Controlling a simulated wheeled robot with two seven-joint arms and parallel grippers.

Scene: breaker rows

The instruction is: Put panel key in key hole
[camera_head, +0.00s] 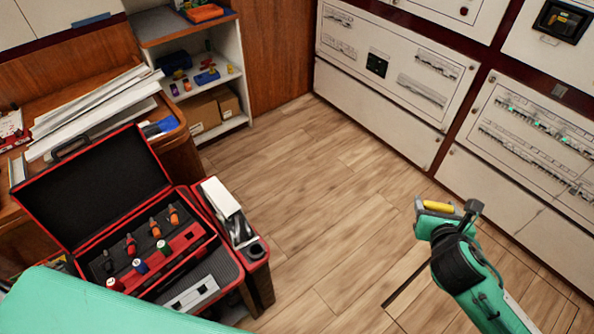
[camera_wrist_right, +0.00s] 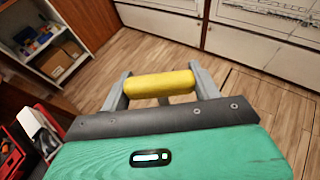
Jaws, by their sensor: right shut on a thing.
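My right gripper (camera_head: 432,209) is at the lower right of the head view, over the wood floor and apart from the wall panels. It is shut on a yellow cylindrical piece, taken as the panel key (camera_head: 438,206). In the right wrist view the yellow piece (camera_wrist_right: 160,84) lies crosswise between the two grey fingers (camera_wrist_right: 160,92). I cannot make out a key hole for certain; a small black square (camera_head: 376,63) sits on the white breaker panel (camera_head: 350,52). My left gripper is not in view.
White panels with breaker rows (camera_head: 540,130) line the right wall. An open red-edged tool case (camera_head: 95,190) with screwdrivers stands at lower left. Behind it are a wooden desk (camera_head: 60,75) and a shelf (camera_head: 190,30) with boxes. The floor (camera_head: 310,190) between is clear.

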